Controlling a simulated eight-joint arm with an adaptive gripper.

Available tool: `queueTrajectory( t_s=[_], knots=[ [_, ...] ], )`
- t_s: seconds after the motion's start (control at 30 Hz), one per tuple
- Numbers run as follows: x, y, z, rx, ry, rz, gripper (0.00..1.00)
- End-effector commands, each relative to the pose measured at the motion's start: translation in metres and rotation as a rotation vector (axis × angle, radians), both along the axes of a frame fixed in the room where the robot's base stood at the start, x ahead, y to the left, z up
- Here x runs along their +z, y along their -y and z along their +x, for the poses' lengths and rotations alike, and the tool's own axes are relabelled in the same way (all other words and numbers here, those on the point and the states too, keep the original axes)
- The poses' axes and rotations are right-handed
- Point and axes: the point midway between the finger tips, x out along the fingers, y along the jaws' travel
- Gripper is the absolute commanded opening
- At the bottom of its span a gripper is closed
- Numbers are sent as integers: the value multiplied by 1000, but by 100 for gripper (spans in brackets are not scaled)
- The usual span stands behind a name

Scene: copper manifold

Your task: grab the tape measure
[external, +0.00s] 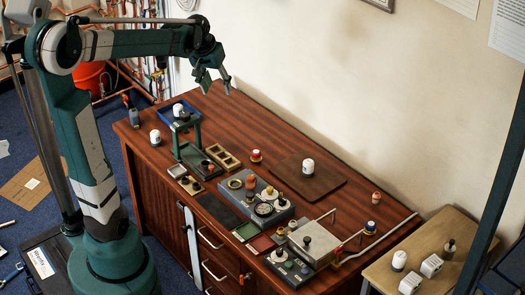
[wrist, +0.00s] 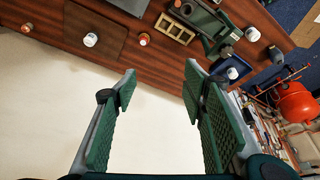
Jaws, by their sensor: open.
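My gripper (external: 214,83) is open and empty, in the air above the back left of the wooden cabinet top. I cannot pick out a tape measure with certainty; the items on the top are too small to tell. My gripper touches none of these.
A blue tray (external: 188,108) with a white item sits at the back left, beside a green stand (external: 190,150). A brown board (external: 290,183) bears a white item (external: 308,166). Metal blocks and equipment crowd the front. A side table (external: 385,270) stands at right, the wall behind.

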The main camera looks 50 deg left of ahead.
Motion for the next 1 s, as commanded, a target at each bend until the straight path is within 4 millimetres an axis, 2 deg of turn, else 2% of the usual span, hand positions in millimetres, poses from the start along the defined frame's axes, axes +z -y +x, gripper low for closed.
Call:
queueTrajectory(
  t_s=[0.03, 0.5, 1.0],
  knots=[
    [-2, -14, 5, 18, -6, -4, 43],
    [-35, -130, 33, 169, -70, -47, 43],
    [-91, -262, 36, 329, -133, -102, 43]
  ],
)
